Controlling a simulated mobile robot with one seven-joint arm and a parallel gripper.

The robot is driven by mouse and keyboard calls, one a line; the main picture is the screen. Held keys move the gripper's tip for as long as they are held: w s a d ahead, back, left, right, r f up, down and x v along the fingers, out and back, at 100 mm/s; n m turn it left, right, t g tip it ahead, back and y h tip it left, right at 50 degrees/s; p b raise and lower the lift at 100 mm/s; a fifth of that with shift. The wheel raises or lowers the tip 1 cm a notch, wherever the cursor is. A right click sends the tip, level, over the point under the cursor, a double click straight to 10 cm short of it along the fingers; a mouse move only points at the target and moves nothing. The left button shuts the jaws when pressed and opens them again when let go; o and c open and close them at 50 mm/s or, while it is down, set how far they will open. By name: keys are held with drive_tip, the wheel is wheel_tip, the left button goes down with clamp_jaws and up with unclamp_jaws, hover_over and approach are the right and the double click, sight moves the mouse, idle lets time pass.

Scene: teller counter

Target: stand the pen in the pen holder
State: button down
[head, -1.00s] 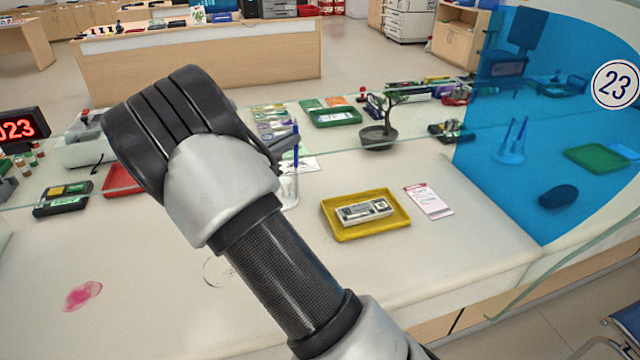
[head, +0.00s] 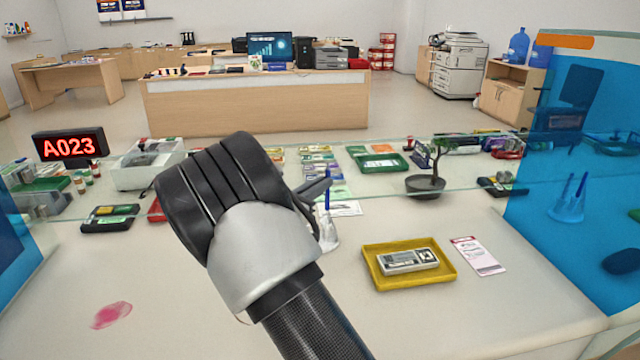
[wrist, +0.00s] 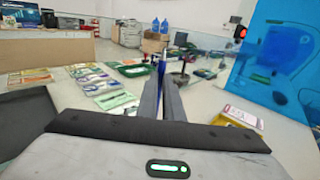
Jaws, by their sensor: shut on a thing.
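A blue pen (head: 327,196) stands roughly upright in the fingers of my gripper (head: 318,188), which is shut on it. In the wrist view the pen (wrist: 161,62) rises between the two grey fingers (wrist: 162,100). The whitish pen holder (head: 331,238) stands on the counter just below the pen in the head view, partly hidden behind my arm. The pen's lower end appears close to the holder's top. I cannot tell whether its tip is inside. The holder does not show clearly in the wrist view.
A yellow tray (head: 447,277) with a banknote bundle and a pink-white slip (head: 478,256) lie right of the holder. A potted bonsai (head: 425,186) stands behind. A glass edge crosses the counter, and a blue panel (head: 575,130) stands right. The front counter is mostly clear.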

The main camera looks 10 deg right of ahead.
wheel_tip(320, 180, down, 6)
drive_tip(key=b, duration=0.3)
drive_tip(key=shift+f, duration=0.25)
idle(0.3)
drive_tip(key=c, duration=1.8)
unclamp_jaws()
drive_tip(key=shift+c, duration=0.2)
drive_tip(key=p+v, duration=0.3)
drive_tip(key=v, duration=1.4)
drive_tip(key=shift+a, duration=0.15)
drive_tip(key=shift+s, duration=0.1)
